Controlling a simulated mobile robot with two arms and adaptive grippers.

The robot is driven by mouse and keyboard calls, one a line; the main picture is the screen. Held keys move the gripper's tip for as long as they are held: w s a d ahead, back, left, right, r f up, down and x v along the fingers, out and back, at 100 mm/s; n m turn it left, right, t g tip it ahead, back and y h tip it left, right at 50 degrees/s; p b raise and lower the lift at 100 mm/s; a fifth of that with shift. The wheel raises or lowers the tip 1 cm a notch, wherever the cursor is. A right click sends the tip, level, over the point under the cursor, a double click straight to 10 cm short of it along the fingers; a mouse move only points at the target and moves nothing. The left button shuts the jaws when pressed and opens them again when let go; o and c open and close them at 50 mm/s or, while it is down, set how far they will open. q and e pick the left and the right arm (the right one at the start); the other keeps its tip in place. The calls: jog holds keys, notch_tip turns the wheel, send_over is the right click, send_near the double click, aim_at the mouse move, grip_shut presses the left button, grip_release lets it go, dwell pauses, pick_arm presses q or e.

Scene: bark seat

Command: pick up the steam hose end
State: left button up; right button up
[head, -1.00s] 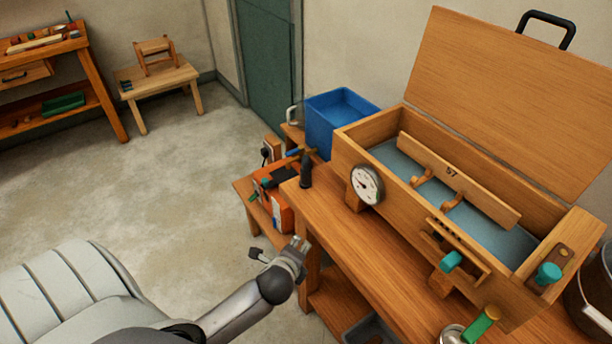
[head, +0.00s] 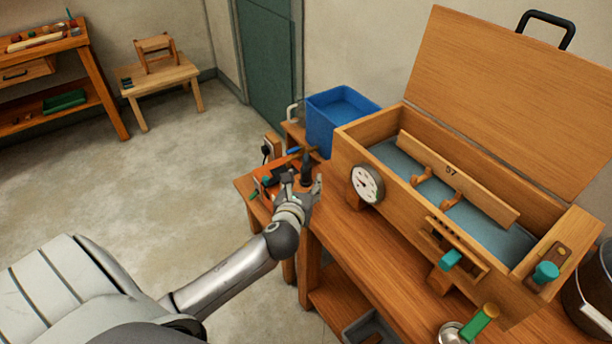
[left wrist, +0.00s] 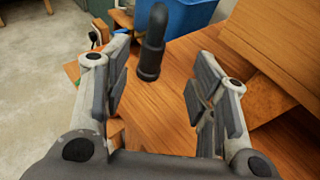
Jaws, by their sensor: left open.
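The steam hose end appears to be the black upright piece (head: 306,166) at the left end of the wooden bench. In the left wrist view the black piece (left wrist: 152,45) stands upright on the bench top, ahead of my fingers and between their lines. My left gripper (head: 301,186) is open and empty just in front of it; the left wrist view shows both fingers (left wrist: 160,78) spread apart. In the head view the gripper hides the lower part of the piece. My right gripper is not in view.
The wooden steam box (head: 400,215) with a raised lid and a dial gauge (head: 367,184) stands right of the hose end. A blue bin (head: 335,128) is behind it. An orange machine (head: 262,180) sits on a lower stand to the left. Open floor lies left.

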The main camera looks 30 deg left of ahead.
aim_at(305, 172)
pick_arm(q)
jog(key=x, duration=0.3)
jog(key=shift+w+a+f, duration=0.1)
jog(key=shift+w+a, duration=0.05)
jog(key=shift+w, duration=0.05)
jog(key=shift+w+a+f, duration=0.1)
jog(key=shift+w+a, duration=0.2)
jog(key=shift+w, duration=0.05)
jog(key=shift+a+p+x, duration=0.2)
jog(key=shift+p+x, duration=0.15)
jog(key=shift+x, duration=1.8)
jog(key=shift+s+f, duration=0.15)
jog(key=shift+f, duration=0.05)
jog(key=c, duration=1.1)
jog(key=shift+r, duration=0.1)
jog(key=shift+c, duration=0.2)
